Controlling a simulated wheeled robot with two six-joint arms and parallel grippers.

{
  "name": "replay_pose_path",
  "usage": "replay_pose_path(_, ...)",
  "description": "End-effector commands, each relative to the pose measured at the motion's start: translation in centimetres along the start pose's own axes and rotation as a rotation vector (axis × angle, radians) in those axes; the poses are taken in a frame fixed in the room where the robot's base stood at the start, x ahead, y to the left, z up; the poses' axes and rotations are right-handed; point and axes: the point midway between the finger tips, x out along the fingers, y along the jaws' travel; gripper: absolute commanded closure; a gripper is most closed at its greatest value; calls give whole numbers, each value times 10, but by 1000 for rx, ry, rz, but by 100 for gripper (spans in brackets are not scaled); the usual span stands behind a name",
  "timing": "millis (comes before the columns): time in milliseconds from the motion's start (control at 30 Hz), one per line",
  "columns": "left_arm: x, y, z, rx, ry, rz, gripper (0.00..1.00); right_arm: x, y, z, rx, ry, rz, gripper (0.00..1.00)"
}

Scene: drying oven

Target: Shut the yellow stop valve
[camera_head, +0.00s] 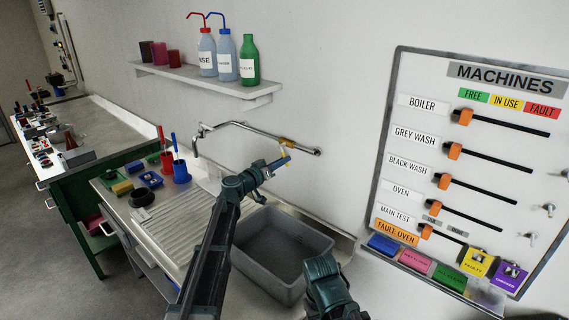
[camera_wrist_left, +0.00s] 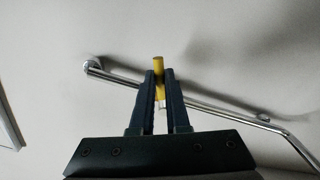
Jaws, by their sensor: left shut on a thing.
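The yellow stop valve (camera_head: 287,142) sits on the chrome wall pipe, near the pipe's right end in the head view. In the left wrist view its yellow lever (camera_wrist_left: 158,66) sticks up between the fingertips and crosses the pipe (camera_wrist_left: 205,106). My left gripper (camera_head: 281,161) reaches up to the valve from the front. Its two fingers (camera_wrist_left: 161,82) are shut on the lever, and hide its lower part. Part of my right arm shows at the bottom of the head view, but no fingers of it are visible.
A grey sink basin (camera_head: 275,262) lies below the pipe, beside a ribbed drainer (camera_head: 182,222). A shelf (camera_head: 211,88) with bottles hangs above. A machines board (camera_head: 470,150) is on the wall to the right.

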Motion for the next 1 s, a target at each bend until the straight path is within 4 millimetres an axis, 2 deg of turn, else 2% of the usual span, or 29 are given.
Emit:
replay_pose_path(200, 0, -10, -1, 182, 1, -2, 100, 4, 0, 0, 0, 0, 0, 50)
replay_pose_path(500, 0, -18, -4, 364, 1, -1, 100, 5, 0, 0, 0, 0, 0, 50)
replay_pose_path(1000, 0, -22, -5, 462, 2, -1, 100, 5, 0, 0, 0, 0, 0, 50)
